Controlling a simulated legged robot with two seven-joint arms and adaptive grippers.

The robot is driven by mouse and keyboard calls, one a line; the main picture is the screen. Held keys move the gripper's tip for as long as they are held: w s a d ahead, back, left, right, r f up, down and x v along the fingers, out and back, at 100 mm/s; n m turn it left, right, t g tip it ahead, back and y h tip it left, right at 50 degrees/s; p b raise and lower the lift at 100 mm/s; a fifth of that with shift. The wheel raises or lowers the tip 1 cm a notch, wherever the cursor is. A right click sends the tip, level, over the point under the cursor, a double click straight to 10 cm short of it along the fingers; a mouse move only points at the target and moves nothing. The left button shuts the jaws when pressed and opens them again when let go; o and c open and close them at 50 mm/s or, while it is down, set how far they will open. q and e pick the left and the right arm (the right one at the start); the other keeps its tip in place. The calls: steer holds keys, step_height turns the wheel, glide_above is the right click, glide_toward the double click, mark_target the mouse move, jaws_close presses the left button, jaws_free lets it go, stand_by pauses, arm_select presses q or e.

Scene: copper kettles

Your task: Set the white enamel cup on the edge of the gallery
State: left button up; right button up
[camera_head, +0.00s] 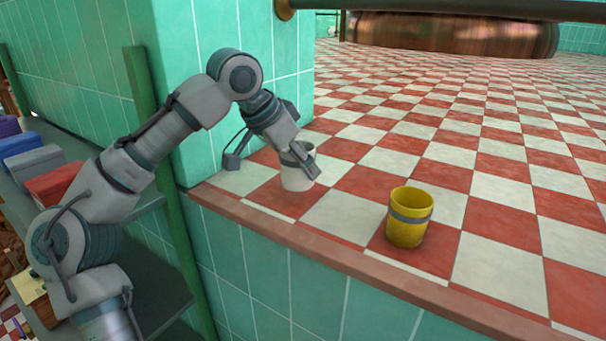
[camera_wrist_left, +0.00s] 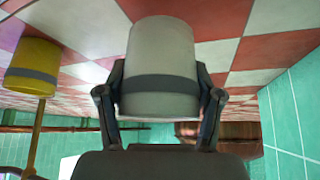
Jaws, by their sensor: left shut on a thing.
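The white enamel cup (camera_head: 297,179) has a grey band and is at the front edge of the red and white checkered gallery floor (camera_head: 340,213), near the green tiled pillar. My left gripper (camera_head: 299,158) is shut on the cup, with a finger on each side of it. In the left wrist view the cup (camera_wrist_left: 160,60) fills the middle, between the two fingers (camera_wrist_left: 160,100). The cup's base appears to be at the floor, but I cannot tell whether it touches. My right gripper is in neither view.
A yellow cup (camera_head: 409,217) with a grey band stands on the gallery to the right. The green tiled pillar (camera_head: 222,70) rises behind my left arm. Shelves with coloured boxes (camera_head: 55,178) are at the left. A large copper kettle (camera_head: 450,36) stands far back. Much checkered floor is clear.

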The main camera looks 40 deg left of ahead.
mark_target(312, 182)
arm_select(q)
steer(key=f, duration=0.3)
steer(key=shift+w+d+f, duration=0.15)
steer(key=shift+d, duration=0.25)
steer(key=shift+d+f, duration=0.1)
steer(key=shift+d, duration=0.15)
steer(key=shift+w+d, duration=0.1)
steer(key=shift+d, duration=0.4)
steer(key=o, duration=1.2)
steer(key=shift+a, duration=0.1)
steer(key=shift+c, duration=0.2)
steer(key=shift+a, duration=0.4)
steer(key=shift+a+f, duration=0.1)
steer(key=shift+a, duration=0.25)
steer(key=shift+d+r, duration=0.1)
steer(key=shift+r, duration=0.3)
steer(key=v, duration=0.7)
steer(key=d+v, duration=0.1)
steer(key=v, duration=0.3)
steer(key=shift+s+a+r, duration=0.2)
steer(key=shift+s+a, duration=0.1)
steer(key=shift+a, duration=0.2)
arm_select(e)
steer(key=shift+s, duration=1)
